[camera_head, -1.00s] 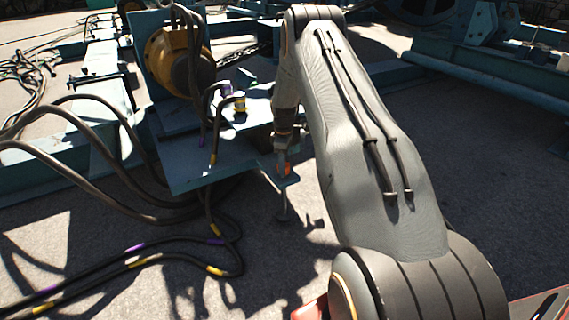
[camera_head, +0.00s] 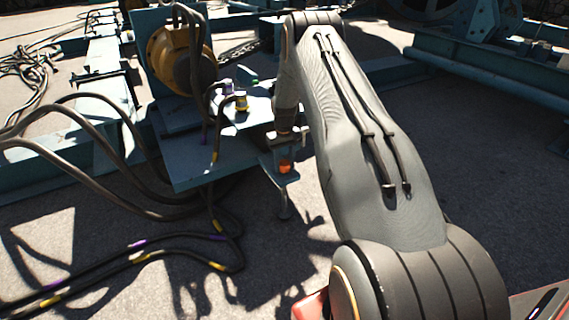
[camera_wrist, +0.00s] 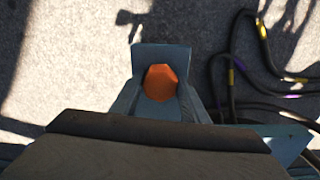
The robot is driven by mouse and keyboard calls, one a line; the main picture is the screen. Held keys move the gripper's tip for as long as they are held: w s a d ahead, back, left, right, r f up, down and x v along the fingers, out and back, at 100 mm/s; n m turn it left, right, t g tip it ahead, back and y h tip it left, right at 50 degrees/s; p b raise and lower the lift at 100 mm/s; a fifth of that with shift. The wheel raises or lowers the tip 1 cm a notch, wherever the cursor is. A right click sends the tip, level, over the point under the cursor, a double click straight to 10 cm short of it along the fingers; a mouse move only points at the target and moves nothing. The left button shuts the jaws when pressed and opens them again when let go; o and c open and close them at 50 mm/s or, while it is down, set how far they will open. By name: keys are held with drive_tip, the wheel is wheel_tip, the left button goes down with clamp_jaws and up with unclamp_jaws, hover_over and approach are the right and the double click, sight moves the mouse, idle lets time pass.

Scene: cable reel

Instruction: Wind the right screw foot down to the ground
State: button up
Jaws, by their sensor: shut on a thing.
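The right screw foot's orange hex head (camera_head: 285,167) sits at a small blue bracket at the platform's corner. My gripper (camera_wrist: 158,100) is shut on this head from above. In the head view my gripper (camera_head: 284,160) points down, with the head seen between its jaws. The foot's thin stem and round pad (camera_head: 283,214) hang below the bracket. A dark shadow lies on the ground to the right of the pad. I cannot tell the exact gap between pad and ground.
The blue platform (camera_head: 205,171) carries a yellow-brown motor housing (camera_head: 170,62) and small connectors. Black cables (camera_head: 180,242) with yellow and purple bands lie on the ground and loop at the left. Blue beams (camera_head: 470,73) stand behind at the right. The ground below my arm is open.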

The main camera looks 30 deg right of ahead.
sight(284, 163)
drive_tip(key=m, duration=0.4)
drive_tip(key=shift+m, duration=2.2)
drive_tip(key=o, duration=1)
drive_tip(key=shift+r, duration=0.1)
drive_tip(key=shift+r+p, duration=1.15)
drive_tip(key=shift+r, duration=2.7)
